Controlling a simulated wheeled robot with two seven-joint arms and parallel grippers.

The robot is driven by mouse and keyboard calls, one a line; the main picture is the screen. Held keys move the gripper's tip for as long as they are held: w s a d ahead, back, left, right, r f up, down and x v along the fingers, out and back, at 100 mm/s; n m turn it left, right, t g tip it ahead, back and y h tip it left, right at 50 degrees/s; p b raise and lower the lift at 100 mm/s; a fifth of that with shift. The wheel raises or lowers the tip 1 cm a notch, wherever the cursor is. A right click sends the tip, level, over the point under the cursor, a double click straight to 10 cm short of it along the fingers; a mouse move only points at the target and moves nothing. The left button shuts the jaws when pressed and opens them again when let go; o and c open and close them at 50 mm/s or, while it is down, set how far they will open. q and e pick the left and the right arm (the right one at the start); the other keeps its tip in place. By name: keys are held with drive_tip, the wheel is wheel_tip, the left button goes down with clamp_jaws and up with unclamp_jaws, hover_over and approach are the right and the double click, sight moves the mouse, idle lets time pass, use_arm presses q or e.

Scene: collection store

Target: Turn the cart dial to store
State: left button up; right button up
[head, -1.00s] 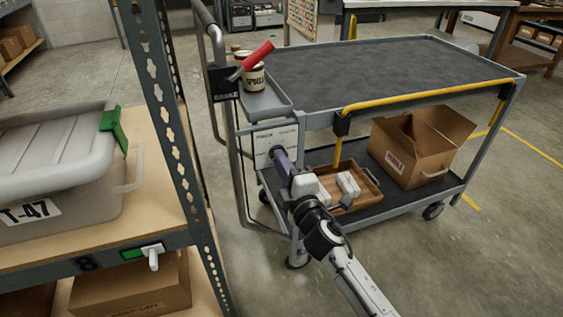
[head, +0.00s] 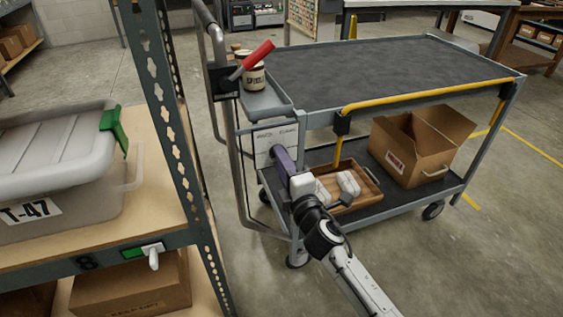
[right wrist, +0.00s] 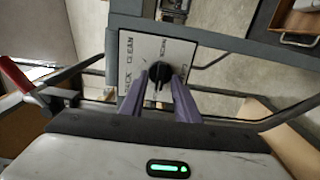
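The cart dial (right wrist: 160,77) is a black knob on a white label plate (right wrist: 134,52) with black words around it. One word reads CLEAN; the others are too small or partly covered to read surely. In the head view the plate (head: 264,141) is on the near left end of the grey cart (head: 400,75), and the dial is hidden behind my gripper. My right gripper (head: 282,158) reaches the plate. In the right wrist view its purple fingers (right wrist: 164,80) lie on both sides of the knob and appear closed on it. I cannot tell where the dial points. My left gripper is out of view.
A grey shelf post (head: 170,120) and a lidded bin (head: 60,165) stand left of the cart. A red-handled lever (head: 258,54) and a labelled tin (head: 254,80) are above the plate. A wooden tray (head: 368,190) and an open carton (head: 420,150) occupy the lower deck.

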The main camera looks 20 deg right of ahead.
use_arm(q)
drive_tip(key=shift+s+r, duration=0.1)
use_arm(e)
drive_tip(key=s, duration=1)
drive_tip(key=shift+s+d, duration=0.15)
drive_tip(key=shift+d, duration=0.05)
